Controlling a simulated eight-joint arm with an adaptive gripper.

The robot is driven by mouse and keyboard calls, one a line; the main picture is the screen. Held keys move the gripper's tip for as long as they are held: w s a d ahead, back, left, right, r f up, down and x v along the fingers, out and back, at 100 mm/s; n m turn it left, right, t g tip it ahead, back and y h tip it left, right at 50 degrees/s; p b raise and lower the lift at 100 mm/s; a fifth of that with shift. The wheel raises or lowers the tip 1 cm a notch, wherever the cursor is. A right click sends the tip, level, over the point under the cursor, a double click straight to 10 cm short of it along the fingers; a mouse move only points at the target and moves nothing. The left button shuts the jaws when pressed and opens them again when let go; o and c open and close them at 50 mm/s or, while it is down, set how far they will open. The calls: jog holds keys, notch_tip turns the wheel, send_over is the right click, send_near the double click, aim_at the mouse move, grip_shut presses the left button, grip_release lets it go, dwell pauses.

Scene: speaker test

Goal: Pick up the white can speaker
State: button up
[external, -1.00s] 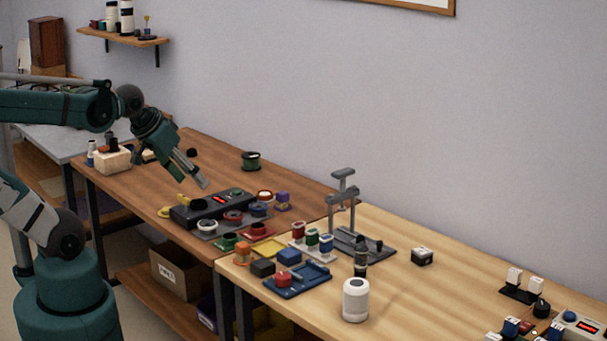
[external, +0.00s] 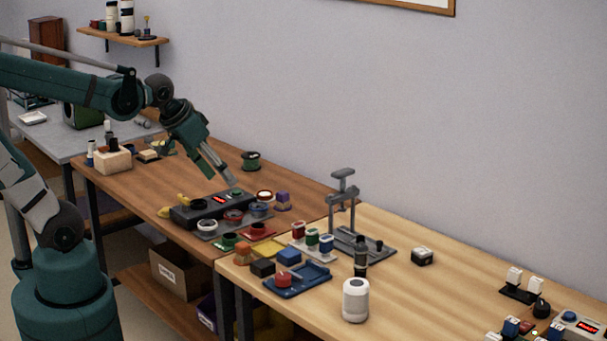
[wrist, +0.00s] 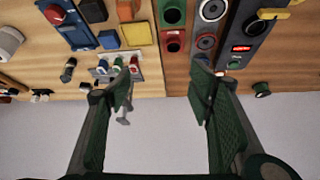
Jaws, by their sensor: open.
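The white can speaker (external: 356,301) stands upright on the light wooden table, near its front edge in the external view. A white rounded body at the far left edge of the wrist view (wrist: 9,42) looks like the same speaker, partly cut off. My gripper (external: 230,183) is above the darker brown table, over the dark control box, well to the left of the speaker and apart from it. In the wrist view my gripper (wrist: 163,85) has its two fingers wide apart with nothing between them.
A dark bottle (external: 361,262) stands just behind the speaker. A grey press stand (external: 342,215) rises behind that. A blue tray (external: 298,287) and coloured spools (external: 312,240) lie to the speaker's left. The table to its right is largely clear, with a small black box (external: 422,257).

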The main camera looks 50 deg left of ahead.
jog(key=w+d+m+p, duration=0.25)
jog(key=w+d, duration=0.25)
jog(key=d, duration=0.7)
jog(key=m+g+h+p, duration=0.2)
jog(key=m+g+p, duration=0.15)
jog(key=p, duration=0.45)
send_near(350, 283)
jog(key=shift+m+t, duration=0.25)
jog(key=shift+m, duration=0.05)
jog(key=x, duration=0.5)
jog(key=shift+w+a+f, duration=0.25)
jog(key=shift+f, duration=0.05)
jog(key=shift+s+d+f, duration=0.3)
jog(key=shift+d+f, duration=0.05)
jog(key=shift+d, duration=0.15)
jog(key=shift+x, duration=1.3)
jog(key=shift+b, duration=0.3)
